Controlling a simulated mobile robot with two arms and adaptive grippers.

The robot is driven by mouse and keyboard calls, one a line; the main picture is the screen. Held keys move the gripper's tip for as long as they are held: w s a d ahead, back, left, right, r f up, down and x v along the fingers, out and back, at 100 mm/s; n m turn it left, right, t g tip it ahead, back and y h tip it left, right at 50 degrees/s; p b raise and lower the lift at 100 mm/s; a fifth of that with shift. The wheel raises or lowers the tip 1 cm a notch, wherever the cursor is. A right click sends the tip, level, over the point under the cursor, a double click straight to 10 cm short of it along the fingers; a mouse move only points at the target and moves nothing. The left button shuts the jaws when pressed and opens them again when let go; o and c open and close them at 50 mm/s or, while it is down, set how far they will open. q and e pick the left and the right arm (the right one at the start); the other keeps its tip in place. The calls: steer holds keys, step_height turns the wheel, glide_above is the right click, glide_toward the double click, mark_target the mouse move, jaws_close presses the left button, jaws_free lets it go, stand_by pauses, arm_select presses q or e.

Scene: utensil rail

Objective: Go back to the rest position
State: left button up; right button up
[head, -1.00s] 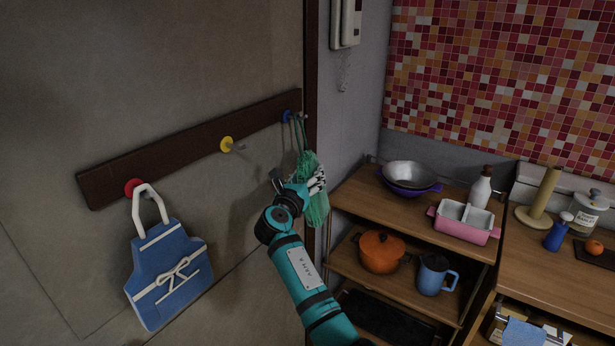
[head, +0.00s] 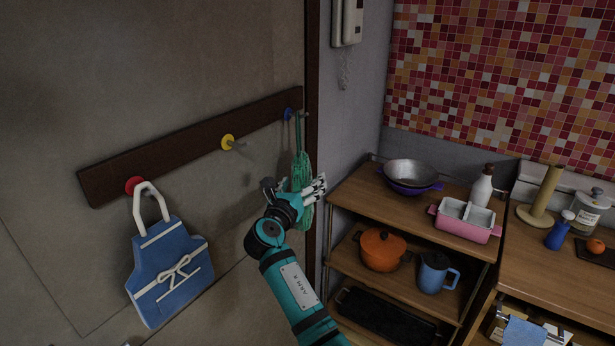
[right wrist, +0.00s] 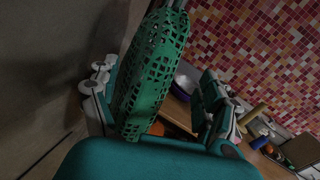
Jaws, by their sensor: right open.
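My right gripper (head: 296,190) is open in front of the rail's right end. A green mesh bag (head: 301,172) hangs from the blue hook (head: 287,114) just behind it. In the right wrist view the green mesh bag (right wrist: 154,75) shows between the two spread fingers of the right gripper (right wrist: 152,105); I cannot tell whether they touch it. The dark wooden rail (head: 190,150) also has a yellow hook (head: 228,142) with nothing on it and a red hook (head: 133,185). A blue apron-shaped item (head: 170,270) hangs by its white loop at the red hook. My left gripper is not in view.
To the right stands a wooden shelf (head: 345,203) with a grey bowl (head: 410,172), pink dish (head: 465,232), white bottle (head: 481,187), orange pot (head: 381,250) and blue jug (head: 434,272). A counter (head: 560,285) stands farther right. A wall phone (head: 345,22) hangs above.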

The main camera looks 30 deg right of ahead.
steer(key=v, duration=0.7)
steer(key=shift+s+a, duration=0.1)
steer(key=shift+s, duration=0.05)
steer(key=w+a+f+m+y, duration=0.1)
steer(key=a+f+y, duration=0.15)
steer(key=f, duration=0.75)
steer(key=a+f+y, duration=0.1)
steer(key=f+y, duration=0.2)
steer(key=f, duration=0.6)
steer(key=s+a+f+m+g+y, duration=0.1)
steer(key=s+a+f+m+y, duration=0.3)
steer(key=f, duration=0.8)
steer(key=s+a+f+m+g+y, duration=0.1)
steer(key=s+f+g, duration=0.1)
steer(key=s+f, duration=0.65)
steer(key=s+a+f+m+g+y, duration=0.1)
steer(key=s+f+m+g+y, duration=0.15)
steer(key=s+f+m, duration=0.75)
steer(key=s+a+f+m+g+y, duration=0.1)
steer(key=s+f+m+g, duration=0.2)
steer(key=s+f, duration=1.3)
steer(key=s+f+m+g, duration=0.1)
steer(key=s+m, duration=0.5)
steer(key=s, duration=1)
steer(key=shift+s+d+m, duration=0.15)
steer(key=shift+d+m, duration=0.15)
steer(key=shift+d, duration=0.15)
